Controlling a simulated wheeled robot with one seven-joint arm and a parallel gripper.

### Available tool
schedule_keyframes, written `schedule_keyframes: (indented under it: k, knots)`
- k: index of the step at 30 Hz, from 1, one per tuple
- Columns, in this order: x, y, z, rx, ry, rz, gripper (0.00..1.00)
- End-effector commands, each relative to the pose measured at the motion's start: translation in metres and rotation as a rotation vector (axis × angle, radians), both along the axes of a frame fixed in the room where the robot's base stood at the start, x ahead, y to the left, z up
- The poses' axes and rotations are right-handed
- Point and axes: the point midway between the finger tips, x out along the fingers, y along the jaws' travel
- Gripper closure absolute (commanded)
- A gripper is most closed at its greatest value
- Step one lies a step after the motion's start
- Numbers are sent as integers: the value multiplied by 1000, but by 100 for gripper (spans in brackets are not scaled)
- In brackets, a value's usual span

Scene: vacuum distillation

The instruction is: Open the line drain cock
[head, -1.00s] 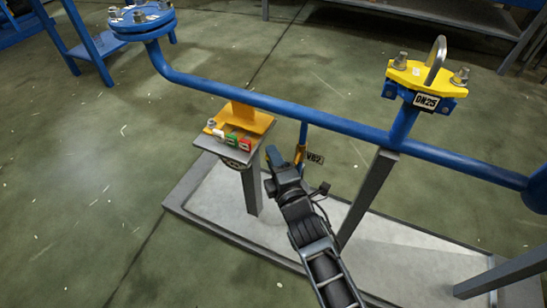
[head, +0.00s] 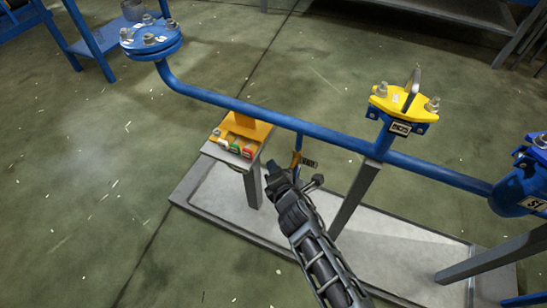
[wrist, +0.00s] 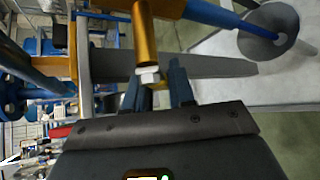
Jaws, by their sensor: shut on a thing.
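The line drain cock (head: 296,160) is a small brass-coloured fitting on a thin blue drop pipe under the long blue line, with a dark label plate beside it. In the wrist view its brass body (wrist: 145,35) stands above a pale hex nut. My gripper (head: 276,176) is just below and left of the cock in the head view.
A grey post (head: 356,200) is on the right. A yellow-topped flange (head: 400,103) and blue flange (head: 150,40) sit on the line. Below lies a shallow grey tray (head: 400,255).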

Motion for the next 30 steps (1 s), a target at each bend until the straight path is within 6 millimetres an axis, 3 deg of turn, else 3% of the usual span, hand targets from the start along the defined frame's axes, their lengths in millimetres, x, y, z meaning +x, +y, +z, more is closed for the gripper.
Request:
schedule_keyframes:
  k: [1, 15, 30]
  knots:
    - [0, -2, 5, -45, 18, -1, 100]
    - [-5, -16, -13, -424, 154, 0, 100]
    - [-9, -25, -21, -598, 219, -1, 100]
